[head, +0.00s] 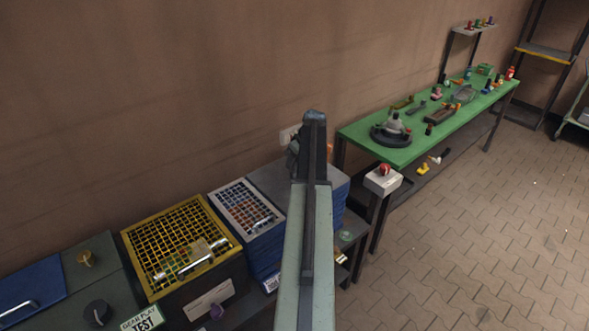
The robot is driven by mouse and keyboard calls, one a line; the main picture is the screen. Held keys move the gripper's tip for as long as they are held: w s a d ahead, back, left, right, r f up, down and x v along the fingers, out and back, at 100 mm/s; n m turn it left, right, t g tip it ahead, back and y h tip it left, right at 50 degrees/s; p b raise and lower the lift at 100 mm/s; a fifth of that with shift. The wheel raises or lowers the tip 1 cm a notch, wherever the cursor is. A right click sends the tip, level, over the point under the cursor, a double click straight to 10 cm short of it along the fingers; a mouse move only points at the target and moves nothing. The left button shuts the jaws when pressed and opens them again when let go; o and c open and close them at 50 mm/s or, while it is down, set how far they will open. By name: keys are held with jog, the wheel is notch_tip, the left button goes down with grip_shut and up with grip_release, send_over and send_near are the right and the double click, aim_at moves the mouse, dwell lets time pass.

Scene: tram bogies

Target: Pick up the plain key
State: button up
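I cannot make out a plain key for certain in the head view; several items are too small to tell. My arm rises from the bottom middle and blocks part of the view. My gripper is mostly hidden behind the arm's upper end, beside the wall, and its fingers cannot be made out. I cannot tell whether it holds anything.
A green bench (405,154) with small parts stands right of my arm. A grey box with a red button (383,181) is at its near end. A yellow-grid crate (137,256) and a white-grid crate (217,197) stand left. Paved floor (480,225) is open at right.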

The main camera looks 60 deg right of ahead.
grip_shut()
notch_tip(320, 180, up, 10)
jog(key=p, duration=1)
jog(key=shift+r, duration=0.1)
